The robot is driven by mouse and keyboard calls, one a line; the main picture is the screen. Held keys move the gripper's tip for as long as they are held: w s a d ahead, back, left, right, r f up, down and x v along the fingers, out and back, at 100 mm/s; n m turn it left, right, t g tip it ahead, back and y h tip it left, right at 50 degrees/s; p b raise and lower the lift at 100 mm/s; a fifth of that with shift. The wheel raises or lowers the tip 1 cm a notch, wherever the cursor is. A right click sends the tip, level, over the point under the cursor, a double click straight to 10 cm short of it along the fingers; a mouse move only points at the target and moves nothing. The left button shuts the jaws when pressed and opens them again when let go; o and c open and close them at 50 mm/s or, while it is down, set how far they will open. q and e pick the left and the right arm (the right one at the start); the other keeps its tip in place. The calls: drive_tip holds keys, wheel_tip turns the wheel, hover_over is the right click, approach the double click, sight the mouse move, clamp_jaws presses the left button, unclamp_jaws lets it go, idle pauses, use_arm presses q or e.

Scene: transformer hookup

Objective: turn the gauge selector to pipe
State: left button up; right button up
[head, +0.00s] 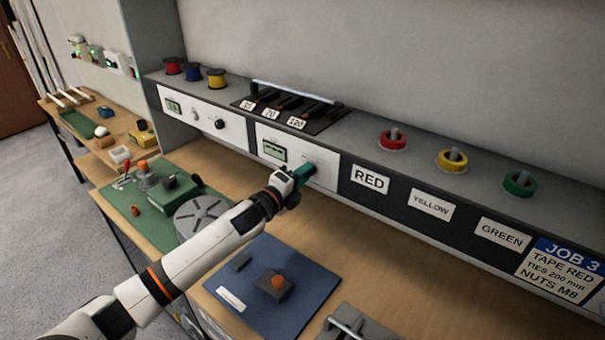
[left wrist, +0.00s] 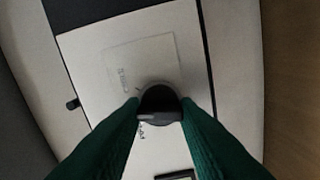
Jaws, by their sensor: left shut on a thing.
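The gauge panel (head: 269,136) is a white plate with a small green display (head: 274,151), set in the front of the grey shelf unit. My left gripper (head: 304,173) reaches the panel to the right of the display, and its green fingers hide the selector in the head view. In the left wrist view the selector knob (left wrist: 160,103) is a dark round knob on a white plate. My left gripper (left wrist: 163,108) has a green finger on each side of it and is shut on it. The printed marks around the knob are too small to read. My right gripper is not in view.
A second white panel (head: 200,115) with a dark knob is to the left. Rolls of red, yellow and green tape stand on the shelf at the right. Below are a green mat (head: 151,230) and a blue mat (head: 317,268) with parts.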

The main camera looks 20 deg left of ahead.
use_arm(q)
drive_tip(key=n+p, duration=0.1)
drive_tip(key=n, duration=1)
drive_tip(key=shift+f+n+p, duration=0.1)
drive_tip(key=shift+n+p, duration=0.2)
drive_tip(key=shift+p, duration=0.1)
idle(0.3)
drive_tip(key=o, duration=1)
drive_tip(key=shift+s, duration=0.1)
